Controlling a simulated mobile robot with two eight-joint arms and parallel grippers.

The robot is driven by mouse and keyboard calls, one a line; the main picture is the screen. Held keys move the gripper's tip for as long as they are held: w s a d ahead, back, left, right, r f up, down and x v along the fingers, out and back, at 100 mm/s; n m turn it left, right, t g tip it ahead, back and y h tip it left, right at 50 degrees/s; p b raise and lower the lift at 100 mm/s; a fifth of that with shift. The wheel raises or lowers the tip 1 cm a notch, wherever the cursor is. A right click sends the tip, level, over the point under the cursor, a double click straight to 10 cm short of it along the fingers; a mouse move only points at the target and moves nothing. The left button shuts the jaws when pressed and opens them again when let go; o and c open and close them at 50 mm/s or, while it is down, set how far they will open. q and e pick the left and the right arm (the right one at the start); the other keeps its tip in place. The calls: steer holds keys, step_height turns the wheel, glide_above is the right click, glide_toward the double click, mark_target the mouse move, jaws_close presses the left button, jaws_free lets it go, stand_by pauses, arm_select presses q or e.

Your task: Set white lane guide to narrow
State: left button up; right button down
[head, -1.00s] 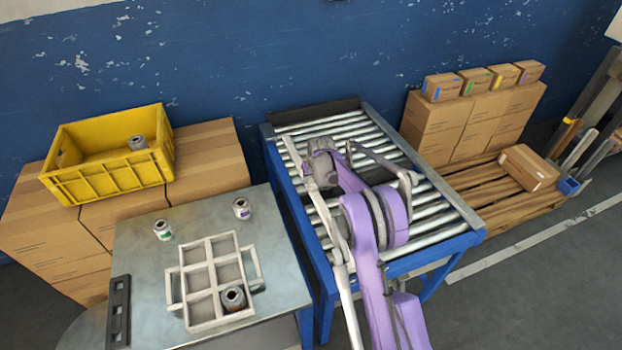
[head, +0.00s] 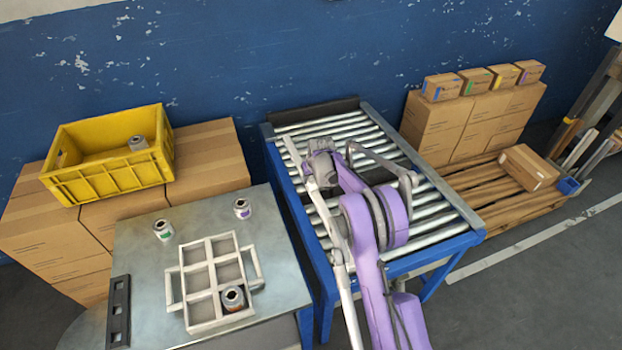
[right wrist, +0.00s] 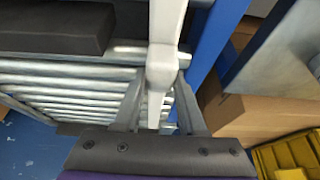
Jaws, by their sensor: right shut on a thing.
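The white lane guide (head: 294,157) is a long, thin bar running lengthwise along the left part of the roller conveyor (head: 281,172). My right gripper (head: 313,160) reaches over the rollers and is shut on this guide near its far end. In the right wrist view, the two fingers (right wrist: 160,95) stand on either side of the white guide (right wrist: 167,25), with rollers below. A grey bent bar (head: 380,160) lies to the right over the rollers. My purple right arm hides part of the conveyor's middle. My left gripper is not in view.
A metal table (head: 140,255) on the left holds a divided tray (head: 211,280) with one can in it and two loose cans. A yellow crate (head: 107,183) sits on cartons. Stacked boxes (head: 440,128) and a pallet (head: 480,196) stand right of the conveyor.

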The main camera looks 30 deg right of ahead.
steer(key=d, duration=0.2)
steer(key=s+d, duration=0.1)
steer(key=d, duration=0.1)
steer(key=shift+d, duration=0.2)
steer(key=shift+c, duration=2.4)
jaws_free()
steer(key=shift+s+d, duration=0.1)
steer(key=shift+d, duration=0.05)
steer(key=shift+r, duration=0.15)
steer(key=v, duration=1)
steer(key=shift+s+r, duration=0.2)
